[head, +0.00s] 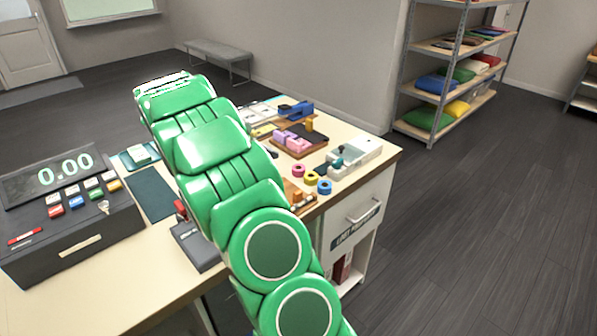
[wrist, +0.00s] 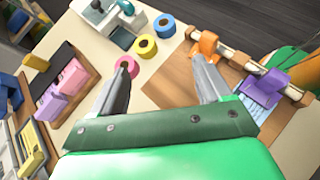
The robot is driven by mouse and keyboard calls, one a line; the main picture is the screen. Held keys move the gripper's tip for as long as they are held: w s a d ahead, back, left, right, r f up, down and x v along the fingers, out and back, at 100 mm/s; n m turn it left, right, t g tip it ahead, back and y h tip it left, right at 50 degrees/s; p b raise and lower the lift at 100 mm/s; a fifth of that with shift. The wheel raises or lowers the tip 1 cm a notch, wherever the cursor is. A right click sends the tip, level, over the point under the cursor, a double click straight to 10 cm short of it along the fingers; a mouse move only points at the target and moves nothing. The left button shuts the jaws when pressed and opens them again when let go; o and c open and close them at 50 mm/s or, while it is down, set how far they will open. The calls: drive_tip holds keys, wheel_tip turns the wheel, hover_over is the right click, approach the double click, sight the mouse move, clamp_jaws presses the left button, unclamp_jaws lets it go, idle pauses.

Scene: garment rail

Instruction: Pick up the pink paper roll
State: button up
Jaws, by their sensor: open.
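The pink paper roll (head: 298,170) is a small ring lying on the desk, the leftmost of three rolls in a row. In the wrist view the pink roll (wrist: 128,62) is just beyond the tip of the left finger, which overlaps its near edge in the picture. I cannot tell whether they touch. My gripper (wrist: 162,66) is open with nothing between its fingers. The roll is off to the left side of the gap. In the head view my green arm hides the gripper.
A yellow roll (wrist: 145,47) and a blue roll (wrist: 164,25) sit close to the pink one. A wooden board with a rail and orange clip (wrist: 205,42) lies to the right. A white device (head: 354,158) and a tray of pink blocks (head: 300,147) are nearby.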

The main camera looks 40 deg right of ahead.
drive_tip(key=n+h, duration=0.2)
approach(297, 167)
drive_tip(key=shift+s+d+f+g, duration=0.3)
drive_tip(key=shift+s+d+f, duration=0.1)
drive_tip(key=shift+f, duration=0.15)
drive_tip(key=shift+x, duration=3.85)
drive_tip(key=shift+w+d+r, duration=0.1)
drive_tip(key=shift+w+d, duration=0.05)
drive_tip(key=c, duration=1.1)
